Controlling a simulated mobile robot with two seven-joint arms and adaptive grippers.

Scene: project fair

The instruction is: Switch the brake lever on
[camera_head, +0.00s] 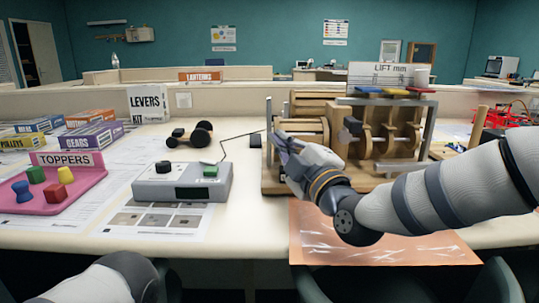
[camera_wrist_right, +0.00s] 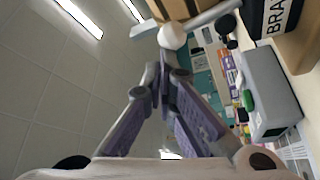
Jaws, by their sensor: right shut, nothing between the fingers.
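The wooden machine (camera_head: 385,170) with cams and a drum stands on the table in the head view. My right gripper (camera_head: 279,143) is at the machine's left front. Its fingers are shut and empty, and the wrist view shows their tips (camera_wrist_right: 166,72) just short of the knob. I cannot tell whether they touch it. The lever is not clear in the head view. My left gripper is out of view.
A grey control box (camera_head: 182,182) with a black knob and green button stands left of the machine. A pink toppers tray (camera_head: 85,190), kit boxes (camera_head: 92,139) and a small wheeled model (camera_head: 188,134) are further left. An orange mat (camera_head: 375,245) lies in front.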

